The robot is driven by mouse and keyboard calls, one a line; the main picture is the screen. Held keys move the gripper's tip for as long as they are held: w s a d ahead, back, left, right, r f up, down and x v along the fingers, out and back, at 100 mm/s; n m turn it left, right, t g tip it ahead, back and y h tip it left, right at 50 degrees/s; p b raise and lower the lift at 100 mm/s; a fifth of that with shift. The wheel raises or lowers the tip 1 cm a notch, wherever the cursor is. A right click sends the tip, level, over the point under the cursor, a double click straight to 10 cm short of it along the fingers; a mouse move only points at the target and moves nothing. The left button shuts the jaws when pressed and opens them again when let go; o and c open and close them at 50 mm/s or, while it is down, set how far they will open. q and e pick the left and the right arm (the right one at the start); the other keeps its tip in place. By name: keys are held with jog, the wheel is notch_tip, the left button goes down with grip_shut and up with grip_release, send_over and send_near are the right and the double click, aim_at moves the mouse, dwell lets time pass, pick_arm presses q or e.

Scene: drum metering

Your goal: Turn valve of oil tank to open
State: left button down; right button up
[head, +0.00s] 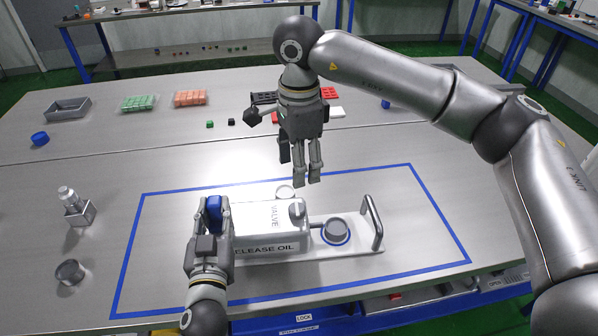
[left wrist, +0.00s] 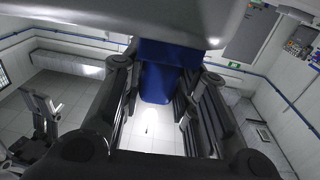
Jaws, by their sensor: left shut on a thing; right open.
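The oil tank (head: 268,240) is a pale metal box with "VALVE" on top and "RELEASE OIL" lettering on its front. A grey knob (head: 297,209) stands at its right end. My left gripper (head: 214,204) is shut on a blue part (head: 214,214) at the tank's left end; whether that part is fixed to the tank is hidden. The blue part (left wrist: 160,82) also shows between the fingers in the left wrist view. My right gripper (head: 308,182) is open and empty, pointing down above the tank's knob end.
A round blue-ringed fitting (head: 336,231) and an upright handle (head: 373,222) stand right of the tank, inside a blue tape outline (head: 425,195). A bottle in a holder (head: 75,205) and a metal cup (head: 70,271) stand at left. A tray (head: 67,109) and coloured blocks lie behind.

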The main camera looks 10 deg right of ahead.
dwell(0.3)
pick_arm(q)
jog(key=c, duration=1.1)
grip_release()
jog(key=shift+o, duration=0.2)
jog(key=shift+s, duration=0.1)
